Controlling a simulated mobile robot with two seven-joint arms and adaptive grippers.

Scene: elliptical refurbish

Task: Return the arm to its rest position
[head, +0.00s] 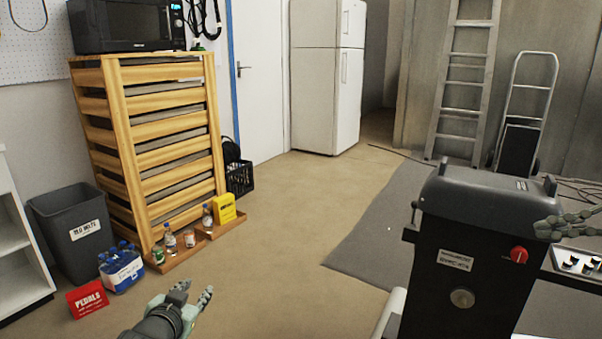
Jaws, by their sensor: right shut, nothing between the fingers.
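My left gripper (196,289) is at the bottom, left of centre, in the head view. Its two fingers point up and away, with a gap between their tips, and I see nothing between them. It is in front of the wooden slatted rack and apart from it. My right gripper (592,219) is at the right edge, beside the top right of a black machine with a red knob (462,262). It is shut with nothing in it. I cannot tell whether it touches the machine. The rest of the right arm is out of view.
The slatted rack (160,150) carries a microwave (125,25). Bottles and a yellow box (224,208) stand at its foot. The middle floor is clear toward the fridge (325,75).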

